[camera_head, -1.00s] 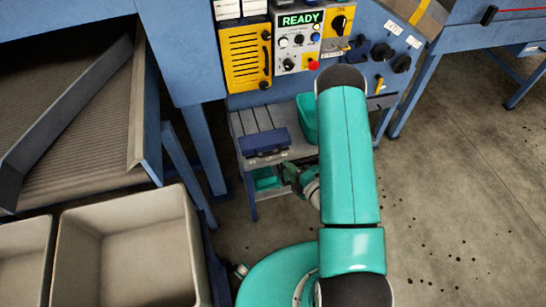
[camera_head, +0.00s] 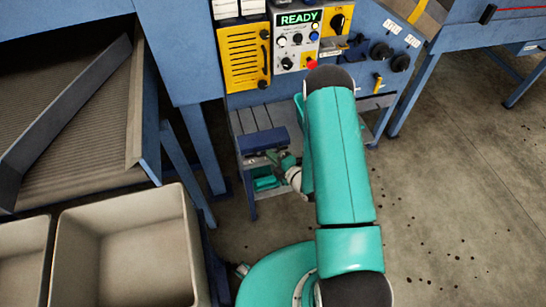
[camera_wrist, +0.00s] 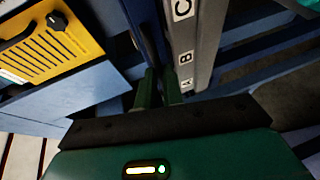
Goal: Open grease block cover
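The grease block appears to be the small dark blue box (camera_head: 263,140) on the low shelf under the control panel in the head view. My gripper (camera_head: 287,160) is at its front right corner, partly hidden by my wrist. In the wrist view the two green fingers (camera_wrist: 160,90) are close together, with a narrow gap. A dark blue edge (camera_wrist: 150,40) runs down to the fingertips. A grey strip marked A, B and C (camera_wrist: 184,45) lies just right of it. I cannot tell whether the fingers touch or clasp the blue edge, nor whether the cover has lifted.
The yellow panel (camera_head: 243,55) and the READY control box (camera_head: 297,40) are above the shelf (camera_head: 250,121). A teal container (camera_head: 266,183) sits beneath the blue box. A beige bin (camera_head: 125,225) stands at the left.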

